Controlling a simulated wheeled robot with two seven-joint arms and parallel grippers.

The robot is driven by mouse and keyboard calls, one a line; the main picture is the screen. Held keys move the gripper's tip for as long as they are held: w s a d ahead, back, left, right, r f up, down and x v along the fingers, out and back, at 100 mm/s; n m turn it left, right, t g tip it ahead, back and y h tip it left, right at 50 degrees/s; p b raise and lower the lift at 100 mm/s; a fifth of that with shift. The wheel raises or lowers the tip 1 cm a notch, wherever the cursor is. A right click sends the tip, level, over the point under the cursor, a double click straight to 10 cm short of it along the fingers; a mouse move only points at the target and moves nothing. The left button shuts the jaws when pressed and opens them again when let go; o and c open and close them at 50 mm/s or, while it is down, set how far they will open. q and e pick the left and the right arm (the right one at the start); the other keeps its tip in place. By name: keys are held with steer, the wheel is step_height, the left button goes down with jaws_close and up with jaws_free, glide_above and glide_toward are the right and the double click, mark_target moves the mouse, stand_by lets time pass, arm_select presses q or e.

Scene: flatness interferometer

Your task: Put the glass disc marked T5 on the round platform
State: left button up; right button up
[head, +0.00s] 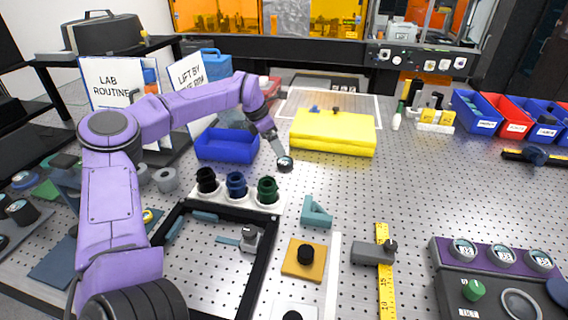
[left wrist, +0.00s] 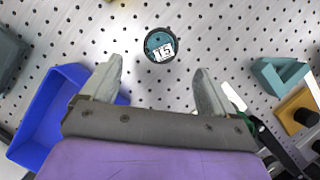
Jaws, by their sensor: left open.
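The glass disc marked T5 (left wrist: 160,45) lies flat on the perforated metal table; it has a dark rim, a teal face and a white label. My right gripper is not visible.
A blue bin (head: 228,145) is left of the disc, also in the left wrist view (left wrist: 45,110). A white holder with dark cups (head: 237,197), a teal bracket (head: 316,212) and a yellow folded cloth (head: 333,132) stand nearby. The console (head: 488,275) carries several labelled round pieces.

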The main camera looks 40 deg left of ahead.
mark_target(284, 160)
arm_select(q)
steer(key=p+x, duration=0.2)
steer(key=x, duration=0.5)
steer(key=shift+f, duration=0.25)
steer(key=shift+r, duration=0.1)
steer(key=c, duration=1.3)
